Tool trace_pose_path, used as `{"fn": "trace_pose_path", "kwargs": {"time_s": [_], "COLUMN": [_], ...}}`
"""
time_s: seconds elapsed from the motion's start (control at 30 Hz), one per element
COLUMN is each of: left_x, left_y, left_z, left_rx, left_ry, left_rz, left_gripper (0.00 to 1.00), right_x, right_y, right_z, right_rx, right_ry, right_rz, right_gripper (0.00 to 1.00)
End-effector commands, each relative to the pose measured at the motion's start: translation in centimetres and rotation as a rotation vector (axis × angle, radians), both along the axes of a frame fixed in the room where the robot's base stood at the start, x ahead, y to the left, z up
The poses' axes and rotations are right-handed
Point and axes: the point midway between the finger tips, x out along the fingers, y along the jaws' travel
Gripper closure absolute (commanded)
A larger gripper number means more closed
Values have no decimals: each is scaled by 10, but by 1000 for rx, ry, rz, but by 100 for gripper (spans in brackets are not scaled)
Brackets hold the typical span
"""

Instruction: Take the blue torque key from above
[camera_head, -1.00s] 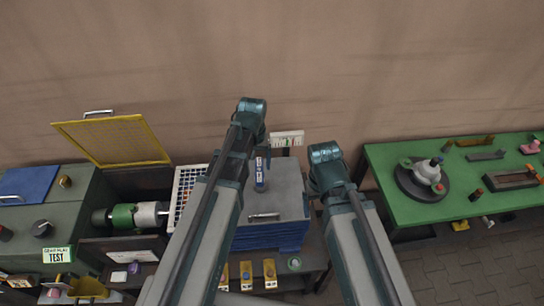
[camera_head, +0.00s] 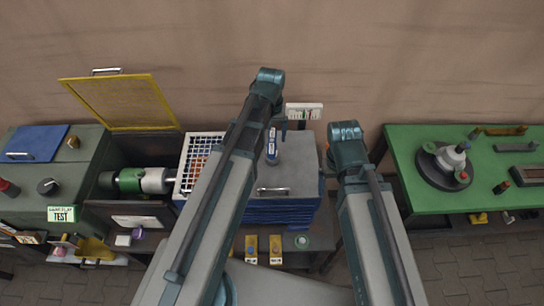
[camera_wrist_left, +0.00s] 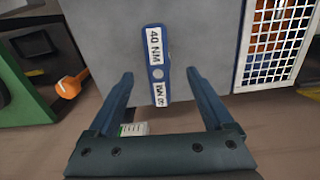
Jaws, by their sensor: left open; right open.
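The blue torque key (camera_head: 271,150), a flat bar with white labels, lies on a grey-topped box (camera_head: 297,165) beside my left arm. In the left wrist view the key (camera_wrist_left: 158,65) is marked "40 NM" and runs lengthwise between the fingers of my left gripper (camera_wrist_left: 159,75). The fingers stand apart on both sides, open and empty, with no contact visible. In the head view my left forearm hides part of the box and most of that gripper. My right gripper (camera_head: 332,158) is mostly hidden by its wrist, right of the box and away from the key.
A white wire basket (camera_head: 187,172) stands left of the box, and a yellow mesh lid (camera_head: 120,101) is raised further left. A green table (camera_head: 440,200) with tools is on the right. A white labelled block (camera_head: 304,111) is behind the box. Yellow holders (camera_head: 275,249) are in front.

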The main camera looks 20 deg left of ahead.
Motion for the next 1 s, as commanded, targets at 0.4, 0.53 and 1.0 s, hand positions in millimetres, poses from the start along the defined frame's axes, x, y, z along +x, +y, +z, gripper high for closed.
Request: {"fn": "trace_pose_path", "kwargs": {"time_s": [0.4, 0.53, 1.0], "left_x": [0, 0, 0], "left_y": [0, -1, -3], "left_z": [-26, -33, -79], "left_rx": [0, 0, 0], "left_ry": [0, 0, 0], "left_rz": [0, 0, 0], "left_gripper": [15, 15, 15], "right_x": [0, 0, 0], "right_y": [0, 0, 0], "right_z": [-26, -33, -78], "right_rx": [-1, -1, -1], "right_ry": [0, 0, 0], "right_rz": [5, 5, 3], "right_gripper": [12, 12, 12]}}
